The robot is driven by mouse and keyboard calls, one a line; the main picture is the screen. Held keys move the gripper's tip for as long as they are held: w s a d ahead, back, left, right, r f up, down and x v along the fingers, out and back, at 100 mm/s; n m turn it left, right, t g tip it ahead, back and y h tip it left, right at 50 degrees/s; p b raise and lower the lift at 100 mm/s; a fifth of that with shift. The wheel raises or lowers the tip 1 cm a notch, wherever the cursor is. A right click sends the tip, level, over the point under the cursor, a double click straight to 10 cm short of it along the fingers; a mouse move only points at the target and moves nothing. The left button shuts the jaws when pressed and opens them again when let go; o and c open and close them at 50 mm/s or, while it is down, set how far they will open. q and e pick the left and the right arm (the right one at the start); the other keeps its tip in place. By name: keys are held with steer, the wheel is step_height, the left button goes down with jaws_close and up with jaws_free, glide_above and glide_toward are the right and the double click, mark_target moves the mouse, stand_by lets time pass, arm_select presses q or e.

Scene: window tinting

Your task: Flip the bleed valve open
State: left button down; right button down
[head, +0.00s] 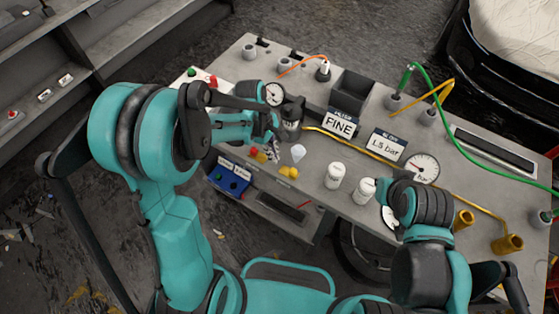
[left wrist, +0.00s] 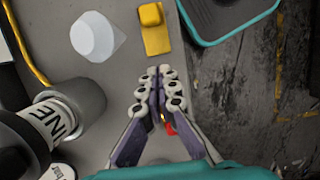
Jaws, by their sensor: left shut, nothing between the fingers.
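My left gripper (head: 272,150) is over the near left part of the grey bench in the head view. In the left wrist view its fingers (left wrist: 160,88) are together with nothing between them. A small red part (left wrist: 168,126) shows just beside and behind the fingers, mostly covered by them. A yellow block-like piece (left wrist: 155,28) lies ahead of the fingertips, apart from them; yellow pieces (head: 288,172) also show in the head view. I cannot tell which of these is the bleed valve. My right arm is at the right, its gripper hidden.
A white faceted cup (left wrist: 95,37) and a dark canister with a white label (left wrist: 60,118) stand close to the left gripper. Two white jars (head: 335,176), a FINE sign (head: 340,123), a 1.5 bar sign (head: 387,145) and a gauge (head: 422,168) occupy the bench.

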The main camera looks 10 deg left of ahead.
arm_select(q)
steer(key=p+v, duration=0.2)
steer(key=v, duration=0.7)
steer(key=shift+d, duration=0.25)
steer(key=shift+s, duration=0.15)
steer(key=shift+r, duration=0.1)
steer(key=s+a+r+m+t+y+b, duration=0.1)
steer(key=s+a+m+t+b, duration=0.1)
steer(key=m, duration=0.5)
steer(key=s+a+r+m+t+y+b, duration=0.1)
steer(key=s+m+t+b, duration=0.3)
steer(key=s, duration=0.5)
steer(key=shift+s+a+m+t+y, duration=0.3)
steer(key=shift+a+m+t, duration=0.35)
steer(key=shift+m+t, duration=0.65)
